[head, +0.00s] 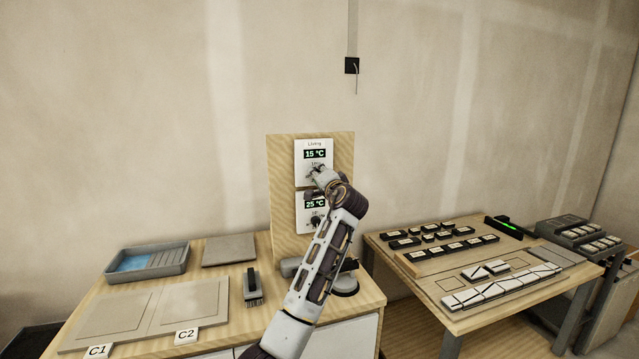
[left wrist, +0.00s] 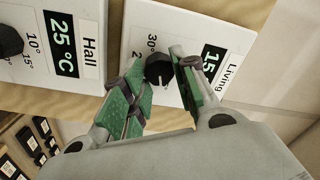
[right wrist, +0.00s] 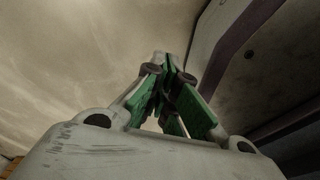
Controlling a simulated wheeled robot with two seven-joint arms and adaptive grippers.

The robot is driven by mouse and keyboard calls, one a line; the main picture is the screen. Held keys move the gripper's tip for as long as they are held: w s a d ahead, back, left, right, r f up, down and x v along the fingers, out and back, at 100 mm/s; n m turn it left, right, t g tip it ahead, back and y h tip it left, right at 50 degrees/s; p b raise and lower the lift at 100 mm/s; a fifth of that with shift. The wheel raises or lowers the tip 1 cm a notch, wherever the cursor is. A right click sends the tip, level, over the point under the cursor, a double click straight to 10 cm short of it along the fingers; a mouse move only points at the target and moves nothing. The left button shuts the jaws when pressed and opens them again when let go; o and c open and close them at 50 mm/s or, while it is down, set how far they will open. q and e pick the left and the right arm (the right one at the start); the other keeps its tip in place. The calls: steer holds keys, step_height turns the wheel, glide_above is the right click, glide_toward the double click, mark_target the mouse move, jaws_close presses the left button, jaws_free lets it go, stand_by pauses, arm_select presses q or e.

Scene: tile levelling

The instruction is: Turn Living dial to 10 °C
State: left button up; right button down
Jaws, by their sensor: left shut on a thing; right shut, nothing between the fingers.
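The Living thermostat (head: 300,149) is a white unit on the upright wooden board, and its display reads 15 °C. Its black round dial (left wrist: 158,70) shows in the left wrist view, between the green-padded fingers of my left gripper (head: 319,174). That gripper is shut on the dial; in the head view it hides most of the dial. The Hall thermostat (left wrist: 88,20) is mounted below the Living one and reads 25 °C. My right gripper (right wrist: 165,75) shows only in the right wrist view, shut and empty, away from the thermostats.
The board (head: 280,200) stands at the back of a wooden table holding a grey tray (head: 178,262), tiles and a brush (head: 252,287). A second table (head: 405,278) on the right carries rows of black-and-white pieces.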

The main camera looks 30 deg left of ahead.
arm_select(q)
steer(key=shift+f+n+g+b, duration=0.1)
steer(key=shift+n+g+b, duration=0.15)
steer(key=shift+n+b, duration=2.65)
steer(key=shift+f+n+g+b, duration=0.2)
steer(key=shift+n+b, duration=1.1)
steer(key=shift+n, duration=3.2)
arm_select(e)
steer(key=w+a+r, duration=0.1)
steer(key=w+a, duration=0.3)
steer(key=w, duration=0.3)
steer(key=w+a+r+t, duration=0.1)
steer(key=w+a, duration=0.3)
steer(key=w, duration=0.3)
steer(key=shift+w+y, duration=0.35)
steer(key=shift+y, duration=0.05)
arm_select(q)
steer(key=shift+r, duration=0.15)
arm_select(e)
steer(key=shift+a, duration=0.1)
arm_select(q)
steer(key=o, duration=1)
steer(key=shift+r, duration=0.15)
steer(key=shift+s, duration=0.1)
